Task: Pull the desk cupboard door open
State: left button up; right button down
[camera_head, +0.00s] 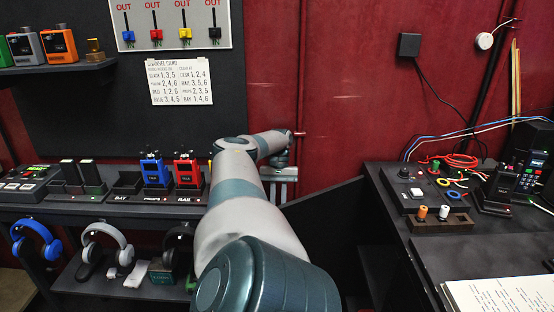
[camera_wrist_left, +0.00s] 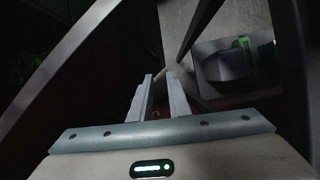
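The desk (camera_head: 400,225) stands at the right. A dark flat panel (camera_head: 325,225) slants out to the left from the desk's back left corner; it looks like the cupboard door standing out at an angle. No door handle can be made out. My left arm reaches forward through the middle of the head view and hides most of its own hand, which points down beside the panel's left end. In the left wrist view my left gripper (camera_wrist_left: 161,82) has its two fingers apart with a narrow gap and nothing seen between them. My right gripper is not in view.
A shelf unit at the left holds blue and red radios (camera_head: 187,171), with headsets (camera_head: 105,242) below. The desk top carries a keypad handset (camera_head: 523,175), cables and a paper sheet (camera_head: 500,294). In the left wrist view, dark panel edges flank the gripper, with a green-marked object (camera_wrist_left: 238,64) beyond.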

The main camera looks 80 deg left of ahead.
pick_arm(q)
jog(key=shift+f, duration=0.1)
dwell(0.4)
